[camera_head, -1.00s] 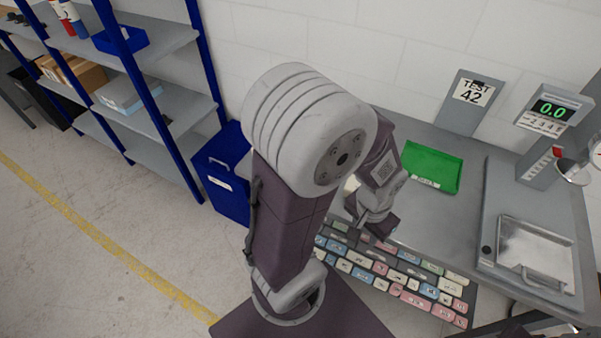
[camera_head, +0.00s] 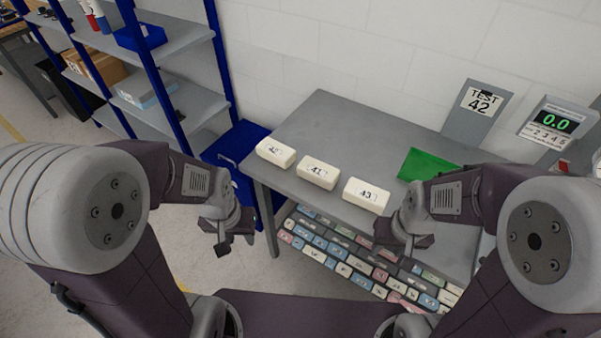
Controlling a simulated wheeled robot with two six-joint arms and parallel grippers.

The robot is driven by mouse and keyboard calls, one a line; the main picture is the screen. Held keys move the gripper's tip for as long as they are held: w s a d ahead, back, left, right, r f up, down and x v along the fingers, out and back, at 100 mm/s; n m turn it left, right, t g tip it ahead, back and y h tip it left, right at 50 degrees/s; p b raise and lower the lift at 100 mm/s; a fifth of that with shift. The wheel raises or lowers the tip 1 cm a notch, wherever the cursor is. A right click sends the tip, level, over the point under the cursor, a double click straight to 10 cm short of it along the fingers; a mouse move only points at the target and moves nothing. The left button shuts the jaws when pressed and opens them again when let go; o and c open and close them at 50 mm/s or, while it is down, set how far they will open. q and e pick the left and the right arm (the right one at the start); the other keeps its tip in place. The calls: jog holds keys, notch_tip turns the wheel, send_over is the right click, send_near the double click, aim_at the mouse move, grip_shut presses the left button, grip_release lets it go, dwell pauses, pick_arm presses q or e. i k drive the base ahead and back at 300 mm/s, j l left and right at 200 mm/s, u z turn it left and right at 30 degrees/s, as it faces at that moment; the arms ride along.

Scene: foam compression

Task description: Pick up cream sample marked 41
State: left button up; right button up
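The cream sample marked 41 (camera_head: 318,173) sits on the grey table between two similar cream samples. The left one (camera_head: 276,152) has a label I read as 42, though it is small. The right one (camera_head: 366,195) is marked 43. My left gripper (camera_head: 226,240) hangs off the table's left end, apart from the samples and lower in the picture. My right gripper (camera_head: 408,246) is in front of the table, below the 43 sample in the picture. I see nothing held in either gripper. The finger gaps are too small to judge.
A green tray (camera_head: 428,163) lies on the grey table (camera_head: 345,125), partly behind my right arm. A sign reading TEST 42 (camera_head: 480,101) and a display reading 0.0 (camera_head: 556,122) stand behind. Several coloured samples (camera_head: 340,255) lie in rows below the table's front edge. Blue-framed shelves (camera_head: 175,45) stand left.

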aim_at(324, 175)
jog(key=i+j+z, duration=0.25)
jog(key=j, duration=0.4)
jog(key=i+j+z, duration=0.3)
jog(key=j, duration=0.4)
jog(key=j+z, duration=0.25)
jog(key=j, duration=0.45)
jog(key=j+z, duration=0.25)
jog(key=j, duration=0.5)
jog(key=i, duration=0.05)
